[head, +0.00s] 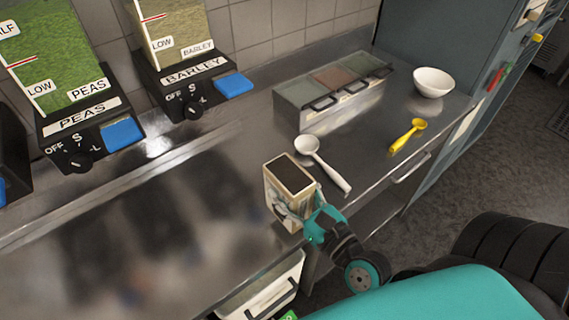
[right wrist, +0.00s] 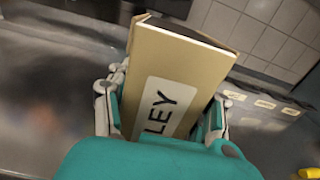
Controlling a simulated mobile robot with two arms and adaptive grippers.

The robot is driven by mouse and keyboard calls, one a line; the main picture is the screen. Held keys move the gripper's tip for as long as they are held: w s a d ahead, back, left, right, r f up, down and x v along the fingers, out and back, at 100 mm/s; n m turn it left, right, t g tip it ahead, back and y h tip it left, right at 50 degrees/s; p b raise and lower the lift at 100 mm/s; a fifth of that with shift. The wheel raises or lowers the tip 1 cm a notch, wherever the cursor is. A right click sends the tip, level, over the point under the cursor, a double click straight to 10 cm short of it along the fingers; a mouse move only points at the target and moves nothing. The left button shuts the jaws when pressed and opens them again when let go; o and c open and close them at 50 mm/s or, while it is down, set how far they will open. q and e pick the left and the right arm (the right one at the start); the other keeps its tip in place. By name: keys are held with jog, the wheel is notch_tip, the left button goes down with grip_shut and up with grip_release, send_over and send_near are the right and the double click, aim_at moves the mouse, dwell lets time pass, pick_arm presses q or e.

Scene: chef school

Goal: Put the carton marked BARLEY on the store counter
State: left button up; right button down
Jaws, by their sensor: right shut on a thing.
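The carton (head: 270,190) is tan, with a dark top that looks open. It is at the front edge of the steel counter (head: 190,215) in the head view; I cannot tell whether its base touches the counter. In the right wrist view the carton (right wrist: 185,75) fills the middle, tilted in the picture, and its label shows the letters LEY; the rest is hidden. My right gripper (head: 304,214) is shut on the carton, with a finger on each side in the right wrist view. My left gripper is not in view.
A BARLEY dispenser (head: 190,83) and a PEAS dispenser (head: 84,130) stand along the wall. A lidded bin rack (head: 300,112), white scoop (head: 308,146), yellow scoop (head: 408,135) and white bowl (head: 434,82) are on the counter. Its left front is clear. A drawer (head: 268,292) sits below.

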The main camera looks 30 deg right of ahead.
jog(key=w, duration=0.2)
jog(key=w+d+p, duration=0.1)
jog(key=w, duration=0.2)
jog(key=shift+d, duration=0.2)
jog(key=w+f, duration=0.2)
jog(key=w+d+f+p, duration=0.1)
jog(key=w+f, duration=0.1)
jog(key=shift+d+f, duration=0.15)
jog(key=shift+f, duration=0.1)
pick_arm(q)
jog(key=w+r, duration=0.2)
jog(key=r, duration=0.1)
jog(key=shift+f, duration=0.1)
pick_arm(e)
jog(key=shift+s+f, duration=0.1)
jog(key=shift+f, duration=0.15)
jog(key=c, duration=0.8)
grip_release()
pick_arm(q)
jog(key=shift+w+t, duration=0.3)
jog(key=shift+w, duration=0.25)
pick_arm(e)
jog(key=shift+o, duration=1.3)
